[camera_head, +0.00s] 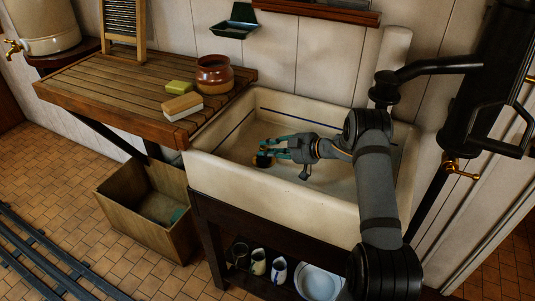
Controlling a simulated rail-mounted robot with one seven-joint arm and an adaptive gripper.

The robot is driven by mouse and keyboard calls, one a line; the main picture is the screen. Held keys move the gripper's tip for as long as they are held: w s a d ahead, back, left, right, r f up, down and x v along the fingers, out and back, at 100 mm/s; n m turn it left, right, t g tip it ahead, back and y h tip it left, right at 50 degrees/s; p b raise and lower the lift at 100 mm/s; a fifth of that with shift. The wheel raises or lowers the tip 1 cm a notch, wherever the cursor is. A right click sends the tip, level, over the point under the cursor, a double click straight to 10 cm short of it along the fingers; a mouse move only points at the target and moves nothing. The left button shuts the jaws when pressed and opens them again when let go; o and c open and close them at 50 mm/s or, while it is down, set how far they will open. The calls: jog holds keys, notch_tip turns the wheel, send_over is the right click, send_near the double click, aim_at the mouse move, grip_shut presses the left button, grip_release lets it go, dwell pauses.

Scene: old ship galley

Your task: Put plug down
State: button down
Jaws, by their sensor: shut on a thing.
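My gripper (276,151) reaches from the right into the white sink (206,170), low over its basin. It is shut on the plug (264,161), a small dark piece with a yellowish part at the fingertips. The fingers hide part of the plug. I cannot tell whether the plug touches the sink floor.
Left of the sink is a slatted wooden board (110,85) with a brown pot (214,75), a brush (182,106) and a green soap bar (179,87). Several jugs and a bowl (318,283) stand below. A wooden crate (140,215) is on the floor. The sink walls surround my gripper.

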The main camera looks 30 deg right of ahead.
jog(key=shift+f, duration=0.95)
jog(key=shift+f, duration=0.15)
jog(key=c, duration=1.5)
grip_release()
jog(key=shift+c, duration=0.2)
jog(key=shift+s+d+r, duration=0.15)
jog(key=shift+r, duration=0.05)
jog(key=b+v, duration=0.1)
jog(key=v, duration=1)
jog(key=shift+s+d+r, duration=0.1)
jog(key=shift+s+r, duration=0.05)
jog(key=shift+s, duration=0.1)
